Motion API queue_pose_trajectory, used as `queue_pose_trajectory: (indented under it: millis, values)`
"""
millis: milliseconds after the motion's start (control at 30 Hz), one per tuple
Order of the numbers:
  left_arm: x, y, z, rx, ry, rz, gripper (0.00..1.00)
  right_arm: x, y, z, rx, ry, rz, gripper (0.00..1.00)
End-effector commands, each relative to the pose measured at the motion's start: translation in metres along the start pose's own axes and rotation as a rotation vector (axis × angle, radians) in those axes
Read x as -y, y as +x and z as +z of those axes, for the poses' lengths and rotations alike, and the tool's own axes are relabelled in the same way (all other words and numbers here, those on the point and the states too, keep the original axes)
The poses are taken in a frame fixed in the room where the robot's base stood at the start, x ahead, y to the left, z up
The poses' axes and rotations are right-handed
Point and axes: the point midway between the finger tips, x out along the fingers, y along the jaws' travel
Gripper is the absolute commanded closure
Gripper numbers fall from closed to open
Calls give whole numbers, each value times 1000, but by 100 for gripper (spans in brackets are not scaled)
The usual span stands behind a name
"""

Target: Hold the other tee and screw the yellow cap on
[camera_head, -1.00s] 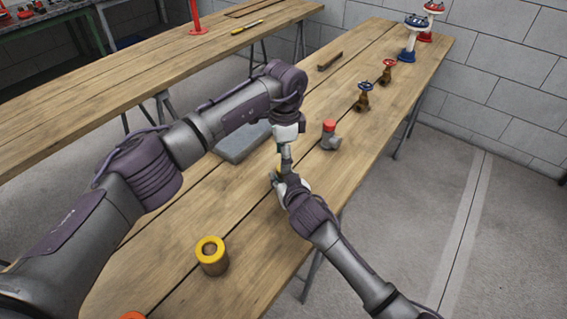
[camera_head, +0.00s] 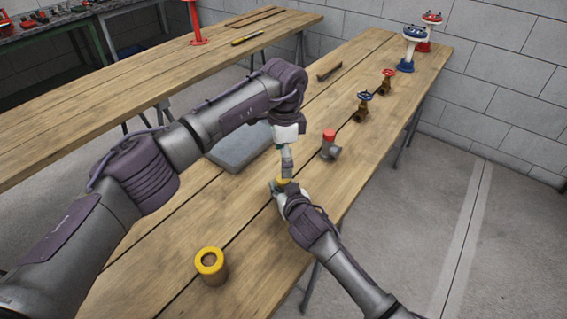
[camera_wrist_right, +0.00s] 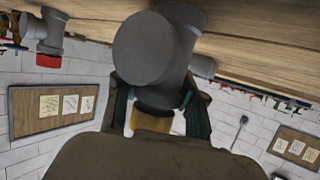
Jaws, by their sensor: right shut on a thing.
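My left gripper (camera_head: 287,137) reaches in from the left and appears closed on a grey tee (camera_head: 287,160) above the table; its fingers are partly hidden. My right gripper (camera_head: 280,190) is just below the tee, shut on the yellow cap (camera_head: 285,183). In the right wrist view the yellow cap (camera_wrist_right: 152,120) sits between the green-lined fingers, against the dark lower end of the tee (camera_wrist_right: 160,55). I cannot tell how far the cap is threaded on. Another grey tee with a red cap (camera_head: 329,145) stands on the table to the right.
A yellow-topped brown cylinder (camera_head: 211,266) stands at the front of the wooden table (camera_head: 185,255). A grey slab (camera_head: 238,150) lies behind my left forearm. Brass valves with a blue wheel (camera_head: 363,105) and a red wheel (camera_head: 386,81) stand farther back.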

Motion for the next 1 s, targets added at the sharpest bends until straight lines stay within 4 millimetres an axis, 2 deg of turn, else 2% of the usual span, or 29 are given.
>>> queue_pose_trajectory:
  millis: [33, 200, 400, 600, 867, 900, 1000]
  values:
    - [1, -12, 0, -2, 1, -5, 6, -1, 0, 6, 12, -1, 4, 100]
    - [1, -50, 0, -2, 0, -6, 6, -1, 0, 6, 12, -1, 4, 100]
    - [0, -84, 0, -1, 0, -4, 6, -1, 0, 6, 12, -1, 3, 100]
    - [-1, -98, 0, -1, 0, -3, 6, -1, 0, 6, 11, -1, 3, 100]
    - [-1, -99, 0, -1, 0, -2, 6, -1, 0, 6, 11, -1, 3, 100]
    - [-1, -99, 0, -1, 0, -2, 6, -1, 0, 6, 11, -1, 3, 57]
    - [-1, -99, 0, -1, 0, -2, 6, -1, 0, 6, 11, 0, 3, 40]
